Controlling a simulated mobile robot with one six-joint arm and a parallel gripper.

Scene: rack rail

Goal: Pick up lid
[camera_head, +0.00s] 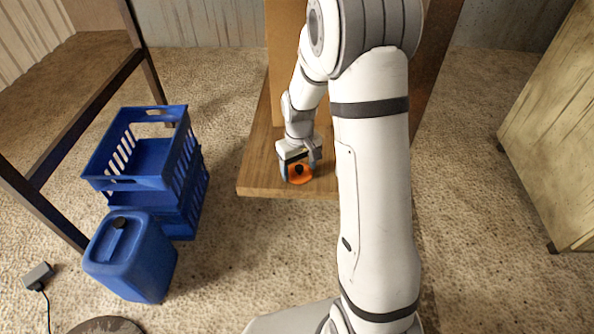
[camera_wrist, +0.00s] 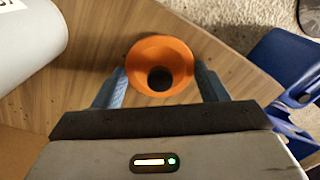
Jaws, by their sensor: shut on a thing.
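The lid (camera_head: 300,178) is a round orange piece with a dark round centre. It is at the front part of the wooden shelf board (camera_head: 258,182). In the wrist view the lid (camera_wrist: 160,48) sits between the two grey-blue fingers of my gripper (camera_wrist: 162,84), one on each side of it. My gripper (camera_head: 297,172) points down at the board and is shut on the lid. I cannot tell whether the lid touches the board. My arm hides the right part of the board in the head view.
Stacked blue crates (camera_head: 143,180) and a blue canister (camera_head: 130,262) stand on the floor at left. A wooden bench (camera_head: 65,75) is further left, a wooden cabinet (camera_head: 555,130) at right. A white rounded thing (camera_wrist: 25,45) lies near the lid in the wrist view.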

